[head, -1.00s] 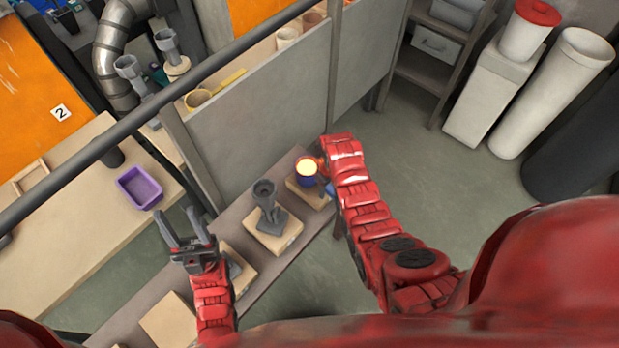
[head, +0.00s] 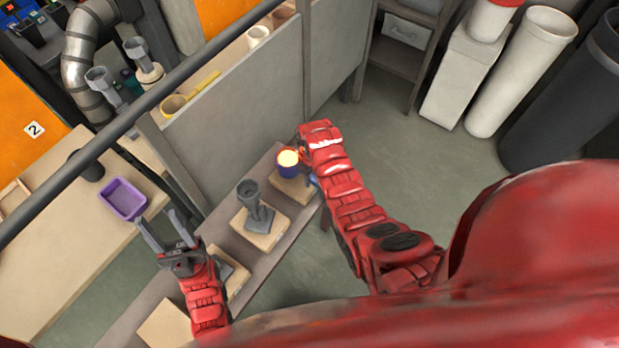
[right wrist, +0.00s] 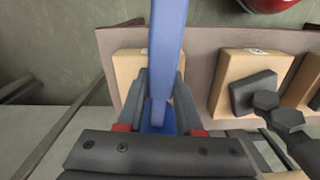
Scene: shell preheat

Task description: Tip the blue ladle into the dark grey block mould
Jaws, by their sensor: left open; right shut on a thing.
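The blue ladle (head: 288,170) has a cup of glowing pale yellow contents, held level above a wooden board at the bench's far end. My right gripper (right wrist: 160,88) is shut on its blue handle (right wrist: 168,40); the cup lies outside the right wrist view. In the head view the gripper is largely hidden by my red arm. The dark grey block mould (head: 260,219), with an upright funnel cup, stands on a wooden board left of the ladle, clear of it. It also shows in the right wrist view (right wrist: 252,92). My left gripper (head: 164,232) is open and empty, left of the mould.
The narrow bench (head: 222,212) carries several wooden boards, one partly behind my left arm. A grey partition (head: 240,90) runs behind it. A purple tray (head: 123,199) sits on the left table. A dark rail (head: 150,113) crosses the view. Open floor lies to the right.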

